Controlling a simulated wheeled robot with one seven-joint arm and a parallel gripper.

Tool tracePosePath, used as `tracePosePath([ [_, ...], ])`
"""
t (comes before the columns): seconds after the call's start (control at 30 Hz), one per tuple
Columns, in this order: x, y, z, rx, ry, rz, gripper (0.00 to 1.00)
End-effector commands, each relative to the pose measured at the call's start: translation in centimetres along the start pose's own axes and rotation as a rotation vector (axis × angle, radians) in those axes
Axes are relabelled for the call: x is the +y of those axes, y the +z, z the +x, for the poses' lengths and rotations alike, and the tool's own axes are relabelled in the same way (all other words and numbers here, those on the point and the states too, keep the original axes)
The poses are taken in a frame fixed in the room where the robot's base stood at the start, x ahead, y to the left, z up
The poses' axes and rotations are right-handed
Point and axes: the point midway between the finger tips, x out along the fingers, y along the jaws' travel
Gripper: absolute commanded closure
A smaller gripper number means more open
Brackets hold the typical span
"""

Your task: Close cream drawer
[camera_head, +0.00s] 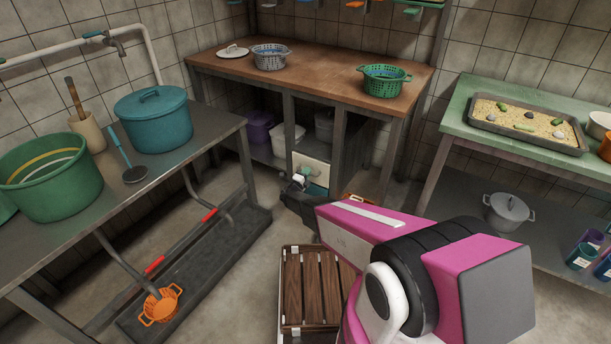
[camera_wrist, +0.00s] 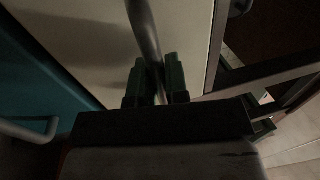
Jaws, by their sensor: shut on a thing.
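The cream drawer (camera_head: 318,171) sits under the wooden-topped table, between its legs. Its cream front (camera_wrist: 85,35) fills much of the wrist view, with a grey bar handle (camera_wrist: 146,32) running down it. My gripper (camera_wrist: 155,80) is shut on this bar, a dark finger on each side. In the head view my gripper (camera_head: 302,180) is at the drawer's front, and my arm hides part of that area. A teal front (camera_head: 317,190) shows just below the cream one. I cannot tell how far out the drawer stands.
The wooden-topped table (camera_head: 320,72) carries a grey colander (camera_head: 270,60) and a green colander (camera_head: 383,82). A metal table (camera_head: 190,152) stands left and a green table (camera_head: 470,128) right. A slatted wooden crate (camera_head: 312,285) is on the floor before my arm.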

Motion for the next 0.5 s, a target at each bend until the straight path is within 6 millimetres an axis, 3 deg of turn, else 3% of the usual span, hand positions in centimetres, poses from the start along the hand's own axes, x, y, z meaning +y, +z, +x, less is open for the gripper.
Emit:
tracePosePath([
  [0.03,0.10,0.15,0.38,-0.001,0.000,0.001,1.00],
  [0.07,0.11,0.16,0.39,-0.001,0.000,0.001,0.79],
  [0.1,0.11,0.16,0.39,-0.001,0.000,0.001,0.66],
  [0.13,0.11,0.15,0.38,0.000,0.000,0.000,0.61],
  [0.5,0.04,0.06,-0.40,0.000,0.000,0.000,0.61],
])
